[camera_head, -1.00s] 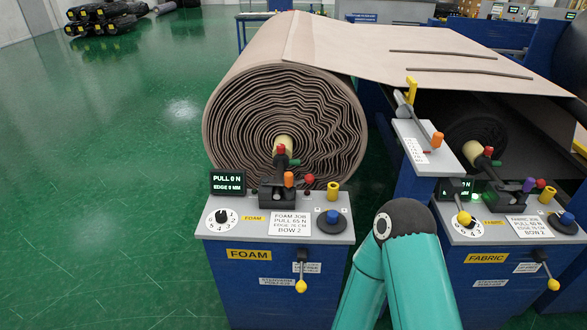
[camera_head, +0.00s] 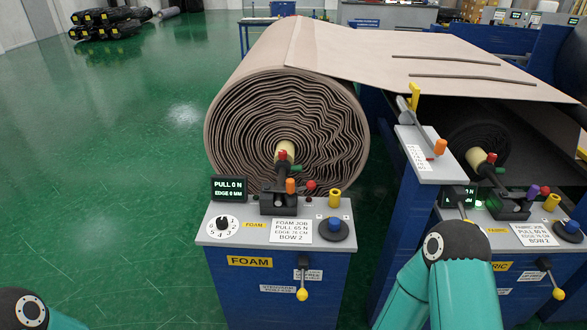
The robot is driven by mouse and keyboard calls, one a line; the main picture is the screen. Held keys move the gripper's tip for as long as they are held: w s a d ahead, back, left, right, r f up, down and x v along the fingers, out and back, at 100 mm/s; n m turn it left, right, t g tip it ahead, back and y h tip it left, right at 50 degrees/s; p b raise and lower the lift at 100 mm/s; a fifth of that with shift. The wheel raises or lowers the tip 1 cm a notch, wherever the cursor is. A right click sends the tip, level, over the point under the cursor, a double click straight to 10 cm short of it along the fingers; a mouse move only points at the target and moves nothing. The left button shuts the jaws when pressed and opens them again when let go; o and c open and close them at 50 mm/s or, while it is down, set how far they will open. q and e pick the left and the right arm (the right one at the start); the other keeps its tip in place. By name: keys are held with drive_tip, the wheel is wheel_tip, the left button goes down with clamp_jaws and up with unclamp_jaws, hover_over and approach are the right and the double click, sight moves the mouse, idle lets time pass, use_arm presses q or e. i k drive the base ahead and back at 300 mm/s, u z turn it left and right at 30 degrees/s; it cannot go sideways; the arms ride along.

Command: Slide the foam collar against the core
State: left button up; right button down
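The foam roll (camera_head: 285,130) is a large brown wound roll on the foam stand (camera_head: 275,270), with its end facing me. Its pale yellow core (camera_head: 285,150) pokes out at the centre. In front of the core are a red knob (camera_head: 282,155), a green piece (camera_head: 296,164) and an orange cylinder (camera_head: 290,186) on a dark bracket (camera_head: 278,203). A short yellow cylinder (camera_head: 335,198) stands on the stand top. I cannot tell which piece is the collar. Neither gripper shows; only teal links of my arms are in view, at bottom left and lower right.
The foam display (camera_head: 229,189) reads PULL 0 N and EDGE 0 MM. A white dial (camera_head: 222,225), a blue knob (camera_head: 334,226) and a yellow-tipped lever (camera_head: 302,292) are on the stand. The fabric stand (camera_head: 540,235) is at right. Green floor (camera_head: 100,180) is clear at left.

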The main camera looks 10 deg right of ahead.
sight(286, 164)
drive_tip(key=i, duration=0.9)
